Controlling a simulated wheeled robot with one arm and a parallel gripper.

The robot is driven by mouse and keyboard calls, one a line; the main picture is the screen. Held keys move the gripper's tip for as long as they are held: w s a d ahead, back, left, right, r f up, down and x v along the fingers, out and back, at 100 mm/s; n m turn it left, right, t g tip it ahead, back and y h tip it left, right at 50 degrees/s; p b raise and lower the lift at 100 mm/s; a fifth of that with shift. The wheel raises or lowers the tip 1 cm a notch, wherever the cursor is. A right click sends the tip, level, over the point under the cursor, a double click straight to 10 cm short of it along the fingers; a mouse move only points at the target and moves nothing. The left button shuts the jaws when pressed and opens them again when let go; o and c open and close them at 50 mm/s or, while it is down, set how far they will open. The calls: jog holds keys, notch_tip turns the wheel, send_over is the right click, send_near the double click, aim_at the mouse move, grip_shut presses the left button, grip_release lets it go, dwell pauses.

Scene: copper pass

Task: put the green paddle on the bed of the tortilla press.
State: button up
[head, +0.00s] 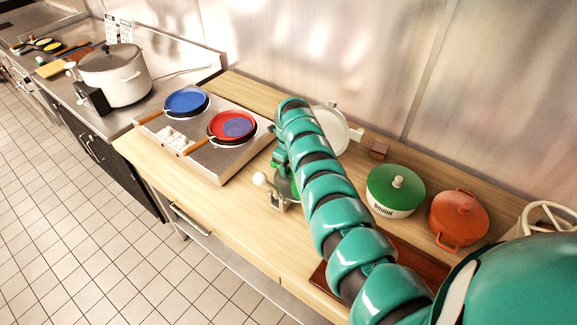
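The tortilla press stands on the wooden counter in the middle of the head view, largely behind my arm. Its pale round plate (334,130) is raised at the back, and a white ball knob (259,179) and metal fitting show at the front. A green rounded piece (284,187), which looks like the green paddle, shows low beside my arm at the bed. I cannot tell if it rests there or is held. My gripper (279,160) points down over this spot; its fingers are mostly hidden, so its opening is unclear.
Left of the press is a cooktop (205,143) with a blue pan (186,101) and a red pan (231,124). Right are a green-lidded dough pot (396,190) and an orange pot (458,217). A small brown block (379,150) sits near the wall. The front-left counter is clear.

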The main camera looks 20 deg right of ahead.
jog(key=shift+r, duration=0.25)
jog(key=shift+w+r+b, duration=0.1)
jog(key=shift+r+b, duration=0.25)
jog(key=shift+r, duration=0.35)
notch_tip(320, 180, up, 10)
jog(key=b, duration=0.3)
jog(key=shift+r, duration=0.25)
